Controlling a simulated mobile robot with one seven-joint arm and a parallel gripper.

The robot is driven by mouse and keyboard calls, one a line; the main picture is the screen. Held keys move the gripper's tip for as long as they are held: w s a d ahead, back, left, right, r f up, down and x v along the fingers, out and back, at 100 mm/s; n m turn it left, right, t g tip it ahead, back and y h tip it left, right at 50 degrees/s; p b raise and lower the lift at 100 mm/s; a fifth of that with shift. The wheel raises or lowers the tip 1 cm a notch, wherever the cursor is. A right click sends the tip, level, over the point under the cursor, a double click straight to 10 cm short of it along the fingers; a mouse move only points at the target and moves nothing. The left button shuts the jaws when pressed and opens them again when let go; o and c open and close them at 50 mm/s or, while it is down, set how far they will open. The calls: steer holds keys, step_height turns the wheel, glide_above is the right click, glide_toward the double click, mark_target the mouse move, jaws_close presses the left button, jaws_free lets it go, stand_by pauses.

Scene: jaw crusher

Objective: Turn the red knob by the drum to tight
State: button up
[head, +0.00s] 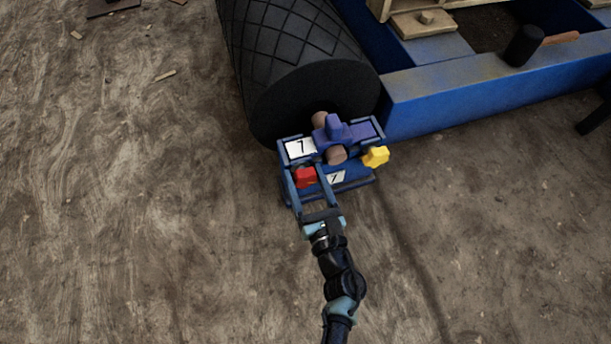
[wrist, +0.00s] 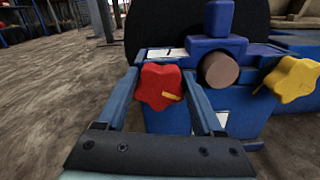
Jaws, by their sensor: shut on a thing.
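The red knob (head: 305,178) is on the front of a blue bearing block (head: 358,176), below the end of the black drum (head: 315,95). In the wrist view the red knob (wrist: 160,86) is star-shaped with a small yellow mark at its lower right. My gripper (head: 306,178) has its two long blue fingers on either side of the knob, shut on it. In the wrist view the right finger lies close along the knob's right side. The yellow mark points right.
A yellow knob (head: 376,157) sits on the same block to the right, also clear in the wrist view (wrist: 294,80). A brown round shaft end (wrist: 221,69) lies between the knobs. A blue beam (head: 480,95) with a black-headed hammer (head: 524,45) is at upper right. The left floor is mostly clear.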

steer(key=c, duration=0.3)
steer(key=m+p, duration=0.1)
steer(key=m, duration=0.3)
steer(key=shift+m, duration=0.3)
steer(key=m+p, duration=0.1)
steer(key=m, duration=0.3)
steer(key=shift+d+f+m+p, duration=0.1)
steer(key=shift+d+m+p, duration=0.05)
steer(key=shift+m+p, duration=0.2)
steer(key=m+p, duration=0.1)
steer(key=m, duration=0.3)
steer(key=shift+f+m, duration=0.1)
steer(key=shift+m, duration=0.15)
steer(key=shift+f+m+p, duration=0.15)
steer(key=shift+m+p, duration=0.3)
steer(key=shift+m, duration=1.85)
